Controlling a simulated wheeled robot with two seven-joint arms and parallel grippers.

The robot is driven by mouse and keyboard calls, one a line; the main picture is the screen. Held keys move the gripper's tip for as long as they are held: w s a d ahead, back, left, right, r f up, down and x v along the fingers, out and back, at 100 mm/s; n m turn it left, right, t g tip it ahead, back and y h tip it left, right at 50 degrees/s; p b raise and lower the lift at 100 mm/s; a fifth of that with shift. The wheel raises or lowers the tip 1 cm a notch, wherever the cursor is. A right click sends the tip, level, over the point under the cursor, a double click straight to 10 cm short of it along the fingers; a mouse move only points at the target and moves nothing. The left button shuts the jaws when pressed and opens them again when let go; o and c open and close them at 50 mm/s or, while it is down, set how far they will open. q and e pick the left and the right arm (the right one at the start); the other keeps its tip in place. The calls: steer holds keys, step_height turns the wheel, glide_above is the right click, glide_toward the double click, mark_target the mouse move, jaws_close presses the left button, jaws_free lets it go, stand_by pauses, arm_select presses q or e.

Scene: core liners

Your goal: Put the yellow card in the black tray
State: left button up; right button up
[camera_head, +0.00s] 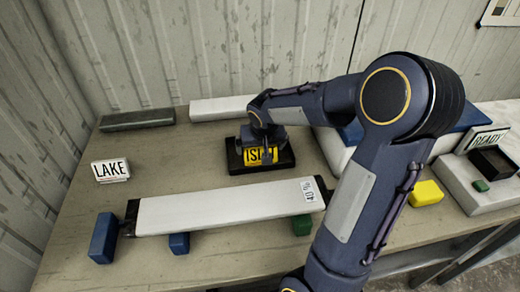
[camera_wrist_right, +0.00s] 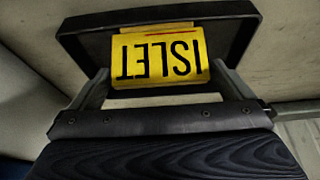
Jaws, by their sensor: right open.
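The yellow card (camera_head: 253,157), lettered ISLET, is at the black tray (camera_head: 236,166) toward the back middle of the table. In the right wrist view the card (camera_wrist_right: 160,58) lies within the outline of the black tray (camera_wrist_right: 232,40), near its closer side. Whether it rests fully on the tray floor is hard to tell. My right gripper (camera_head: 268,150) is over the tray. In its wrist view the gripper (camera_wrist_right: 160,72) is open, with one finger on each side of the card's near part. My left gripper does not show.
A long white core liner (camera_head: 220,211) lies in front of the tray, with blue and green blocks near it. A LAKE sign (camera_head: 110,169) stands at left. A dark bar (camera_head: 137,120) and a white block (camera_head: 220,108) lie behind. A yellow block (camera_head: 426,193) sits right of my arm.

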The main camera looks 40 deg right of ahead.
steer(key=v, duration=0.4)
steer(key=shift+s+a+r, duration=0.1)
steer(key=shift+r, duration=0.2)
steer(key=shift+f, duration=0.1)
